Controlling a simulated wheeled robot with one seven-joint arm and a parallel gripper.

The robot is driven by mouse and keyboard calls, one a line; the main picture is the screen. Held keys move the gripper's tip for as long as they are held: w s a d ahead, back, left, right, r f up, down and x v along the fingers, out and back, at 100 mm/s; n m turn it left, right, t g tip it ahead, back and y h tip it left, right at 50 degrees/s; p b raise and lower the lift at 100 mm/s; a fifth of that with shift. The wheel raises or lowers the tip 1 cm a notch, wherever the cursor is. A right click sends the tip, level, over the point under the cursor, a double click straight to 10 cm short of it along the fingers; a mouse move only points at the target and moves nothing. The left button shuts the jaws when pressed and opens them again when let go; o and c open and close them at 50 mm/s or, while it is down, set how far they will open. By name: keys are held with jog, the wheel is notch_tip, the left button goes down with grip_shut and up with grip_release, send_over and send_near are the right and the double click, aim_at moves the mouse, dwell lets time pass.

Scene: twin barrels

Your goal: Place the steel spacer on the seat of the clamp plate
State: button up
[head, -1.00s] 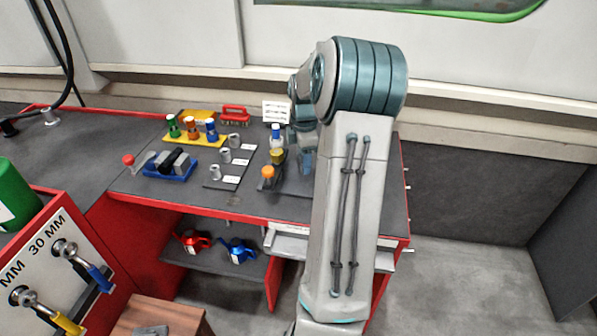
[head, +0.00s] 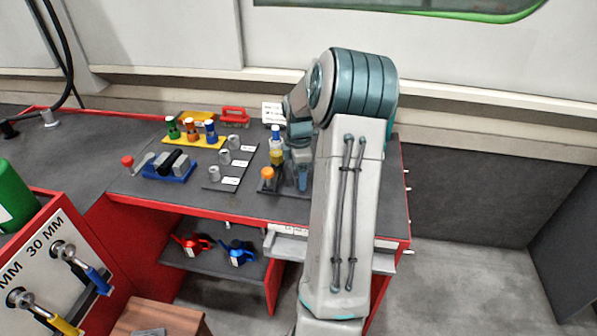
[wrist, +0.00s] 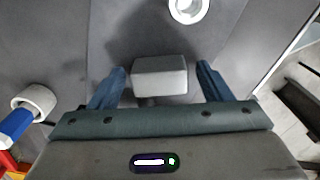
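Grey metal cylinders stand in a row on a dark labelled strip (head: 226,184), one at the front (head: 214,173), one in the middle (head: 224,157) and one at the back (head: 234,142). I cannot tell which is the steel spacer. A dark plate (head: 283,191), possibly the clamp plate, carries an orange-topped part (head: 267,173); my arm hides some of it. My gripper (head: 297,183) is low over this plate. In the wrist view my gripper (wrist: 162,75) has its fingers apart, with a grey rounded block (wrist: 160,77) between them and narrow gaps beside it.
A blue-capped bottle (head: 276,133) stands behind the plate. A yellow rack (head: 195,140) with coloured cylinders, a blue holder (head: 170,167) and a red-knobbed lever (head: 135,161) are to the left. A pale ring (wrist: 188,8) shows in the wrist view. The bench's front left is clear.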

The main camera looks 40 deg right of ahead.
notch_tip(320, 180, up, 12)
jog(key=p, duration=0.2)
jog(key=a, duration=0.3)
jog(key=s+a+r+m, duration=0.1)
jog(key=a, duration=0.2)
jog(key=a+r+m, duration=0.1)
jog(key=a, duration=0.2)
jog(key=shift+s+a+r+h, duration=0.15)
jog(key=shift+r+h, duration=0.1)
jog(key=shift+h, duration=0.05)
jog(key=s+a+f+m+t, duration=0.1)
jog(key=s+a+m+t, duration=0.1)
jog(key=s+a+m, duration=0.8)
jog(key=s+a, duration=0.8)
jog(key=a, duration=0.3)
jog(key=shift+f+m+y, duration=0.25)
jog(key=shift+m+y, duration=0.05)
jog(key=shift+y, duration=0.1)
